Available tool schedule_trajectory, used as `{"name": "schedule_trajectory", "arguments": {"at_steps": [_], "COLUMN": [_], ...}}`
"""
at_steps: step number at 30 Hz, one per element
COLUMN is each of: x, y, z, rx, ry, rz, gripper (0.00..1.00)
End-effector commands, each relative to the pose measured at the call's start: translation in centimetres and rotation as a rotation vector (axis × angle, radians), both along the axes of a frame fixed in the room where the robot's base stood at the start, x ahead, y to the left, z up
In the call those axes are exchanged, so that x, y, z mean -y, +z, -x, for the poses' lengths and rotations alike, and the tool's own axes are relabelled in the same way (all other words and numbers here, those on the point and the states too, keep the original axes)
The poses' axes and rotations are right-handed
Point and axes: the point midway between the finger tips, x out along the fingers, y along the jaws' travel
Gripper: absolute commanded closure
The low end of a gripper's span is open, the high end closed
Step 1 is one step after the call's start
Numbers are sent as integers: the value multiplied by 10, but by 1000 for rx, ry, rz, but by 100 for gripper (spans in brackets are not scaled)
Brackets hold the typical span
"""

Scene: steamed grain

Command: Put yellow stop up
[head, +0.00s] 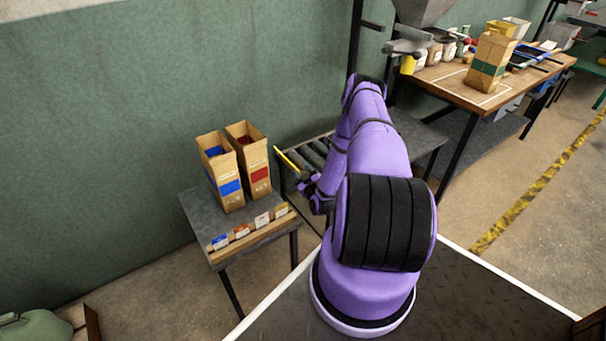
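The yellow stop (286,158) is a thin yellow bar at the left end of the roller conveyor (317,147). It slants down to the right, and its lower right end runs close to my gripper. My gripper (304,184) is dark and small, at the end of my purple arm, just below and right of the bar. I cannot tell whether it touches the bar, or whether its fingers are open or shut. My arm hides part of the conveyor.
A grey table left of the conveyor holds a blue-marked paper bag (220,172) and a red-marked one (249,158), with several small labels along its front edge. A wooden workbench (455,88) with a green-banded bag (490,62) stands at the upper right. Open floor lies right.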

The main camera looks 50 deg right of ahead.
Motion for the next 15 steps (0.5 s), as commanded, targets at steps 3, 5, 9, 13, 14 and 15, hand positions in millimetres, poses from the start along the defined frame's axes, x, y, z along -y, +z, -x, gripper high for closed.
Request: {"name": "schedule_trajectory", "arguments": {"at_steps": [3, 5, 9, 13, 14, 15], "x": [0, 0, 0, 5, 8, 12], "y": [0, 0, 0, 2, 3, 5], "z": [0, 0, 0, 1, 2, 3], "rx": [0, 0, 0, 8, 12, 19], "ry": [0, 0, 0, 0, 0, -1], "rz": [0, 0, -1, -32, -48, -74], "gripper": [86, 100, 100, 100, 100, 100]}}
